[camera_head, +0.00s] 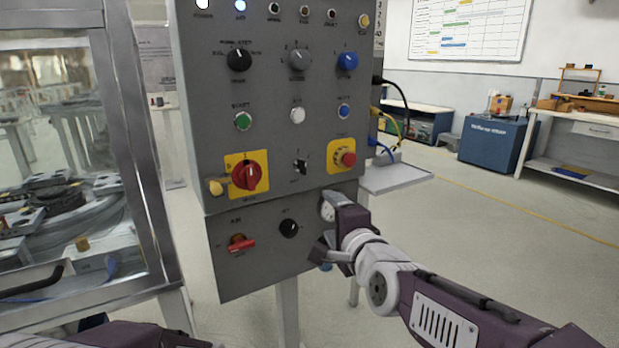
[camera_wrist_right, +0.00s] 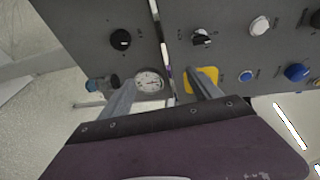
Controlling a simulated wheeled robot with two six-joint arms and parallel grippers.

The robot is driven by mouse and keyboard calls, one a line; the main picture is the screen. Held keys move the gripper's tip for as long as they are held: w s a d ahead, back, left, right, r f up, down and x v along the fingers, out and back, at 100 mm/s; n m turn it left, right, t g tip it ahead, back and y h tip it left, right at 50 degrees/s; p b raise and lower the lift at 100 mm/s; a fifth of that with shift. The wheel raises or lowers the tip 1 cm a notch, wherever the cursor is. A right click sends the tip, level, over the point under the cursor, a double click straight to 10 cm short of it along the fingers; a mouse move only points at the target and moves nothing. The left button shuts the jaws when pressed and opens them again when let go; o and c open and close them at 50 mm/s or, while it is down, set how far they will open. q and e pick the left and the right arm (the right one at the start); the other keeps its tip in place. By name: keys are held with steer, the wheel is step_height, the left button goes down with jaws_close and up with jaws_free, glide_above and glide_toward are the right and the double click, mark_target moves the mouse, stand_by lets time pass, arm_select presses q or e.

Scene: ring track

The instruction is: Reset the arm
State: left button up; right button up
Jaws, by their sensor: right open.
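My right arm (camera_head: 440,315) reaches in from the lower right in the head view. Its gripper (camera_head: 333,228) is by the lower right edge of the grey control panel (camera_head: 275,160), beside a round white gauge. In the right wrist view the two fingers of the gripper (camera_wrist_right: 160,90) are apart and nothing is held between them. The gauge (camera_wrist_right: 149,82) shows between the fingers, and a yellow plate (camera_wrist_right: 207,76) is partly behind the right finger. I cannot tell whether a finger touches the panel. Part of my left arm (camera_head: 110,336) shows at the lower left; its gripper is out of view.
The panel carries a red rotary switch (camera_head: 246,175), a red emergency button (camera_head: 347,159), a red-handled switch (camera_head: 240,243) and several knobs. A glass-sided cabinet (camera_head: 135,130) stands close at left. A grey shelf (camera_head: 400,180) juts out at right. Open floor (camera_head: 530,235) lies further right.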

steer(key=s+d+f+n+g+h, duration=0.1)
steer(key=s+d+f+g+h, duration=0.15)
steer(key=d+f, duration=0.65)
steer(key=s+d+f+n+g+h, duration=0.2)
steer(key=d+f+g, duration=0.15)
steer(key=f, duration=0.85)
steer(key=s+d+f+n+g, duration=0.2)
steer(key=s+f+n+g, duration=0.25)
steer(key=s+f, duration=0.35)
steer(key=s+d+f+n+g, duration=0.3)
steer(key=s+f+n+g, duration=0.15)
steer(key=s, duration=0.65)
step_height(320, 180, up, 36)
steer(key=n+t+p, duration=0.1)
steer(key=p, duration=3.6)
steer(key=shift+w+a+n+h, duration=0.2)
steer(key=shift+a+n+h, duration=0.05)
steer(key=shift+n+h, duration=0.2)
